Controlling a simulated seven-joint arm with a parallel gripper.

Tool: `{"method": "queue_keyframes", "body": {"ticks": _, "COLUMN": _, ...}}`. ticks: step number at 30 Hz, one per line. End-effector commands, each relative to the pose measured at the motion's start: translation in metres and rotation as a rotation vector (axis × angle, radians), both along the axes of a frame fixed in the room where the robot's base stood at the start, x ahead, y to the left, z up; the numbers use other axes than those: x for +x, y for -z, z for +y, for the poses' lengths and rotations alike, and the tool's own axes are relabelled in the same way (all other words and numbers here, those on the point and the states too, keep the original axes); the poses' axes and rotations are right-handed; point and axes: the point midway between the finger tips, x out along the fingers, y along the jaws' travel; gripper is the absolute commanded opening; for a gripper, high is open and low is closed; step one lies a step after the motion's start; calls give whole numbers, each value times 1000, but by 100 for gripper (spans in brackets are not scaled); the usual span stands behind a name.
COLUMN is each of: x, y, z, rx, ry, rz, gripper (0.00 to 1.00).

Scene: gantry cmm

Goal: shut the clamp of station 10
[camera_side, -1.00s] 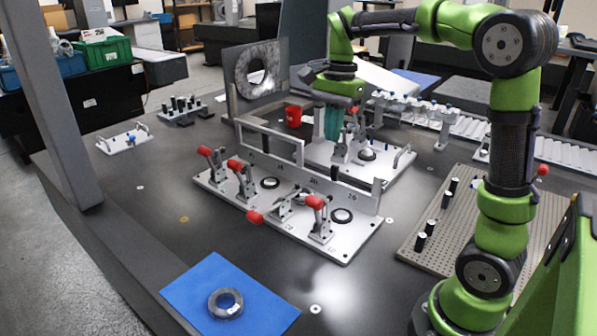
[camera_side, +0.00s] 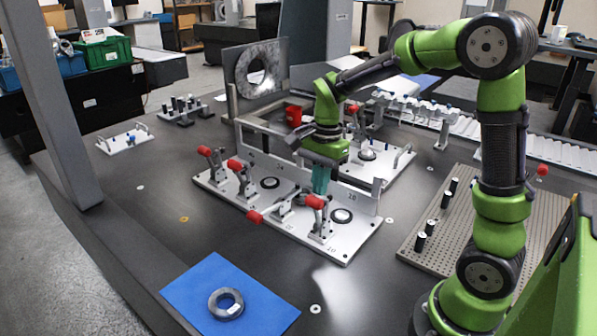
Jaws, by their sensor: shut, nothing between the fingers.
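The fixture plate (camera_side: 352,245) carries a row of toggle clamps with red handle tips; its station numbers are too small to read surely, so I cannot tell which clamp is station 10. The rightmost clamp (camera_side: 320,230) has its red tip (camera_side: 315,201) raised. The clamp to its left has its handle lying low, its red tip (camera_side: 255,216) sticking out to the front left. Two further clamps on the left, with red tips (camera_side: 235,165) and (camera_side: 205,151), stand with handles raised. My gripper (camera_side: 320,192) is shut and empty, its teal fingers pointing down just above and behind the rightmost red tip.
An upright rail (camera_side: 356,196) runs along the plate's back edge, close to my gripper. A second fixture plate (camera_side: 388,175) with a clamp stands behind it. A perforated board (camera_side: 410,255) with black pegs is at the right. A blue mat (camera_side: 190,291) with a ring lies in front.

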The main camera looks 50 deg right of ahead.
Motion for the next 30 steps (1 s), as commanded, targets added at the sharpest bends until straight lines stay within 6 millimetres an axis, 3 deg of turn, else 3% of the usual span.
{"method": "queue_keyframes", "body": {"ticks": 20, "x": 0, "y": 1, "z": 10, "rx": -78, "ry": -2, "rz": 2, "gripper": 0}}
{"method": "queue_keyframes", "body": {"ticks": 30, "x": 0, "y": 5, "z": 31, "rx": -222, "ry": -10, "rz": 2, "gripper": 0}}
